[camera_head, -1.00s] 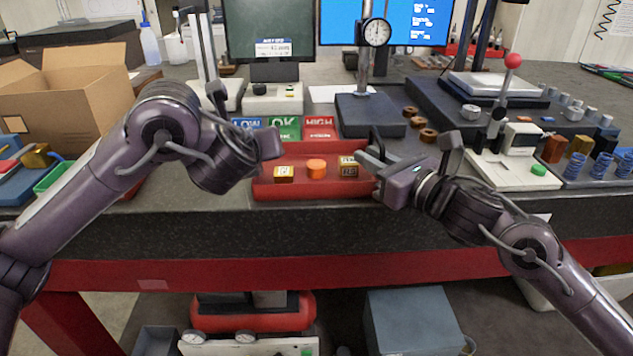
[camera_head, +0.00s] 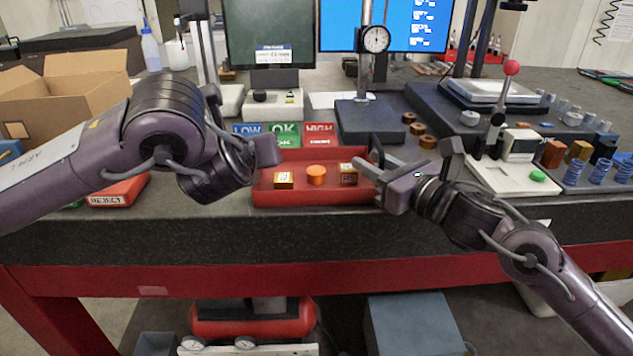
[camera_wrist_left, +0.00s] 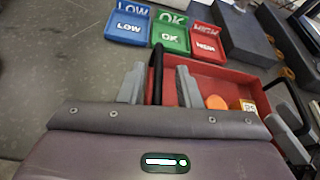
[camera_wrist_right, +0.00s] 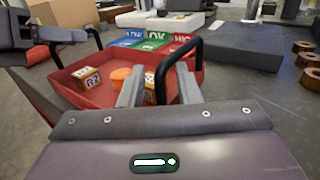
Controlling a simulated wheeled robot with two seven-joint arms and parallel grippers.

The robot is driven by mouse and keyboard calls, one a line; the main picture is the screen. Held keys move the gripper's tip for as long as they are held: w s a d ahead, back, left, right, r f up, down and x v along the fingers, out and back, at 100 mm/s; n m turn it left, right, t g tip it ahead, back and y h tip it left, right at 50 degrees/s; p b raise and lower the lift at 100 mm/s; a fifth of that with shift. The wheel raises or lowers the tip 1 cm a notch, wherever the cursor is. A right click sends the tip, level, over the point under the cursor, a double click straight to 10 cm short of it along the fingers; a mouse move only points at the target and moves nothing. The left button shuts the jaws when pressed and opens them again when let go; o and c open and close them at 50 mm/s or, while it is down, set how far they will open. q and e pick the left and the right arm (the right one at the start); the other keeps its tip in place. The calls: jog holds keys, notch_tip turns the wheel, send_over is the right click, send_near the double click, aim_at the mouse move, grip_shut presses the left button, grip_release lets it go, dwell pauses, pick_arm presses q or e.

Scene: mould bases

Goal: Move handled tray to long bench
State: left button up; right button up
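The handled tray (camera_head: 315,199) is a shallow red tray with a black handle at each end. It rests on the dark bench top (camera_head: 200,228) near the front edge. It holds an orange cylinder (camera_head: 316,175) between two yellow-brown labelled blocks. My left gripper (camera_head: 266,151) is at the tray's left end; in the left wrist view its open fingers (camera_wrist_left: 158,84) stand either side of the black handle. My right gripper (camera_head: 374,163) is at the right end; in the right wrist view its fingers (camera_wrist_right: 159,80) are apart around the other handle. I cannot tell which surface is the long bench.
LOW, OK and HIGH bins (camera_head: 284,131) stand just behind the tray. A gauge stand (camera_head: 365,117) is behind to the right, a lever press (camera_head: 510,178) farther right. A red REJECT tray (camera_head: 118,191) and cardboard box (camera_head: 60,97) are at left.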

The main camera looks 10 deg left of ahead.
pick_arm(q)
jog(key=shift+v, duration=4.85)
pick_arm(e)
jog(key=v, duration=1.2)
